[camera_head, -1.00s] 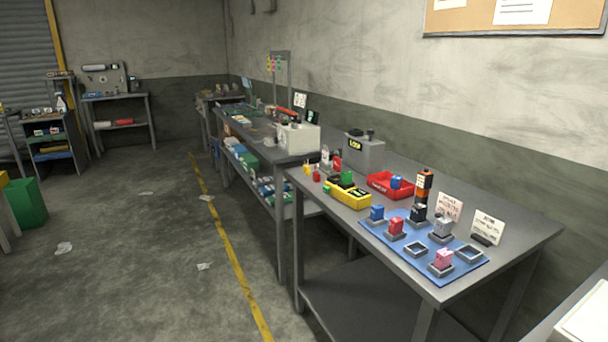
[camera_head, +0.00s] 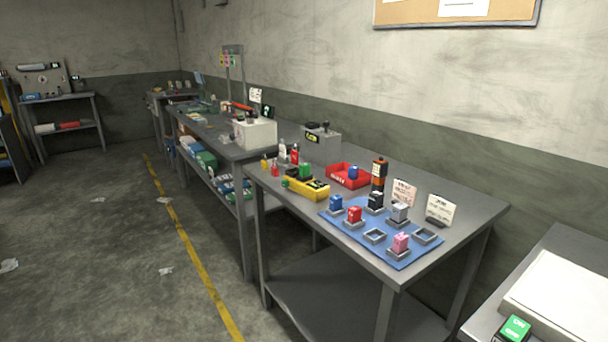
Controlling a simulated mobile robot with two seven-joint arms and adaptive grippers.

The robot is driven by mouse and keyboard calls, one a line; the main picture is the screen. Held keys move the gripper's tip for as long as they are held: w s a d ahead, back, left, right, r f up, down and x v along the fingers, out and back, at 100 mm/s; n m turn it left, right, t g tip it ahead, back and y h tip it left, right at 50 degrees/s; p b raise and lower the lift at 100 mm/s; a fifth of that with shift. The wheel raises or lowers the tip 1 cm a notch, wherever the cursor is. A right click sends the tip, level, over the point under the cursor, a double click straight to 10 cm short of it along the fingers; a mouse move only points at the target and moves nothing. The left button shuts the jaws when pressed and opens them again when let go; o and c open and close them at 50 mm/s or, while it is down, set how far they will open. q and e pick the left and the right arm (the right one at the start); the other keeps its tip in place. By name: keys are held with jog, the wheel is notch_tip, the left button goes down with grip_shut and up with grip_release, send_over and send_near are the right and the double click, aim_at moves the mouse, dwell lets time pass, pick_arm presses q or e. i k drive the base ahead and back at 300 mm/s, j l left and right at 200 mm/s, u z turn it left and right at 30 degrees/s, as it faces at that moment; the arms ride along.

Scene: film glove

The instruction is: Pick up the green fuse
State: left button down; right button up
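A green block (camera_head: 305,171) that looks like the green fuse sits in or at the yellow bin (camera_head: 316,192) on the near workbench, beside a dark block. A smaller green item (camera_head: 285,184) is at the left end of the yellow bin; its exact form is too small to tell. Neither of my grippers shows in the head view.
A blue mat (camera_head: 397,255) holds sockets with blue, red, black, grey and pink fuses; two sockets are empty. A red bin (camera_head: 342,182) holds a blue block. Cards stand behind the mat. Another table (camera_head: 487,318) is at the lower right. Floor at left is mostly clear.

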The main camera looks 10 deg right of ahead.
aim_at(304, 168)
jog(key=i+j+z, duration=0.3)
jog(key=i, duration=0.2)
jog(key=i+j+z, duration=0.3)
jog(key=i, duration=0.15)
